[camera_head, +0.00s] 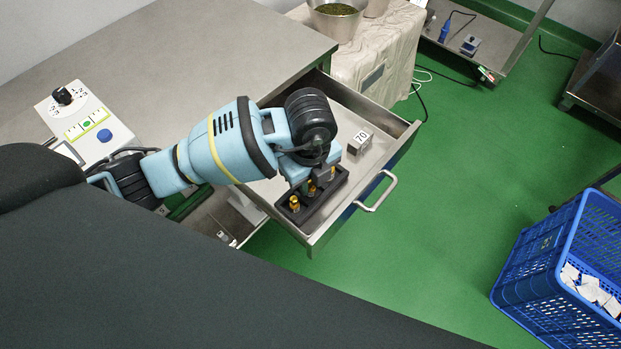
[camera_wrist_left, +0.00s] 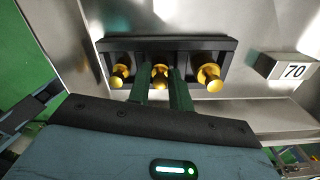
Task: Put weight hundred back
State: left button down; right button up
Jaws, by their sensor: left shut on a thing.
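A black holder (camera_head: 322,203) with brass weights lies in the open metal drawer; it also shows in the left wrist view (camera_wrist_left: 190,44). The left-hand weight (camera_wrist_left: 121,75), the middle weight (camera_wrist_left: 160,74) and the right-hand weight (camera_wrist_left: 208,77) stand in a row in its slots. My left gripper (camera_head: 314,185) is over the holder, its fingers shut on the middle weight at the holder's middle slot. The fingers partly hide this weight, and whether its base is fully seated cannot be told. My right gripper is not in view.
The drawer (camera_head: 384,147) is pulled out from under the grey table (camera_head: 200,50). A small block marked 70 (camera_head: 359,143) lies in it. A device with a dial (camera_head: 90,120) is on the table. A blue crate (camera_head: 550,265) stands on the green floor at right.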

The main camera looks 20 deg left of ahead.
pick_arm(q)
jog(key=shift+f, duration=0.1)
jog(key=c, duration=1.3)
grip_release()
jog(key=shift+o, duration=0.2)
notch_tip(320, 180, up, 12)
jog(key=p, duration=0.2)
